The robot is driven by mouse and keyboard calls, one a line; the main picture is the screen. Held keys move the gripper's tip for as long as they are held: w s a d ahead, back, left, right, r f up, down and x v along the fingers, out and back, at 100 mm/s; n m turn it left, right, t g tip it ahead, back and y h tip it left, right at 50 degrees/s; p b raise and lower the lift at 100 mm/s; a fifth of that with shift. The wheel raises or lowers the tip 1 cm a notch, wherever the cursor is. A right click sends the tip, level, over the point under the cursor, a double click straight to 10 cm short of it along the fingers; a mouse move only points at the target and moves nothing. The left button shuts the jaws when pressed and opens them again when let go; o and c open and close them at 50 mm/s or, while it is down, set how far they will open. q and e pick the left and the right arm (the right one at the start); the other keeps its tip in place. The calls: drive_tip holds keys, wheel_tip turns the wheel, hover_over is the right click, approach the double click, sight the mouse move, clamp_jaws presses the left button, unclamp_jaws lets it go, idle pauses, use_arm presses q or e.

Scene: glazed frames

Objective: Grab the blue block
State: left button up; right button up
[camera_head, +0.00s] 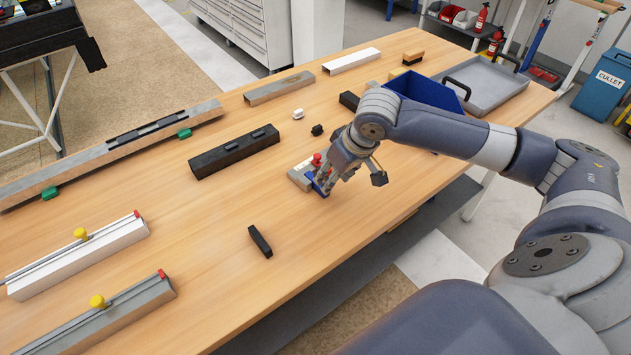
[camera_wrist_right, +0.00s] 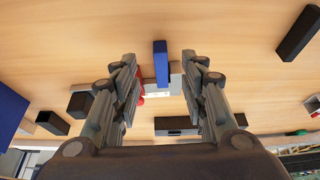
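The blue block (camera_head: 319,187) is small and sits at a grey fixture with a red knob (camera_head: 303,174) in the head view, partly hidden by my right gripper (camera_head: 334,182). In the wrist view the blue block (camera_wrist_right: 161,63) appears upright in the gap between the fingers of my right gripper (camera_wrist_right: 159,60), with space on both sides. The fingers are spread and do not appear to touch it. The red knob (camera_wrist_right: 140,88) shows beside the left finger. My left gripper is in neither view.
A loose black block (camera_head: 260,241) lies nearer the front, and a long black bar (camera_head: 234,151) lies to the left. A blue bin (camera_head: 425,90) and a grey tray (camera_head: 490,83) stand behind my arm. The wooden table (camera_head: 205,225) is clear around its middle left.

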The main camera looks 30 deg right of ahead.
drive_tip(key=shift+w+f, duration=0.1)
drive_tip(key=shift+f, duration=0.25)
drive_tip(key=shift+w+f, duration=0.15)
drive_tip(key=shift+f, duration=0.1)
drive_tip(key=p+x, duration=0.1)
drive_tip(key=x, duration=0.3)
drive_tip(key=shift+w+a+f, duration=0.15)
drive_tip(key=shift+w+f, duration=0.15)
drive_tip(key=shift+f, duration=0.1)
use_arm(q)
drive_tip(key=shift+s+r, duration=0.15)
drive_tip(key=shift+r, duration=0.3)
use_arm(e)
clamp_jaws()
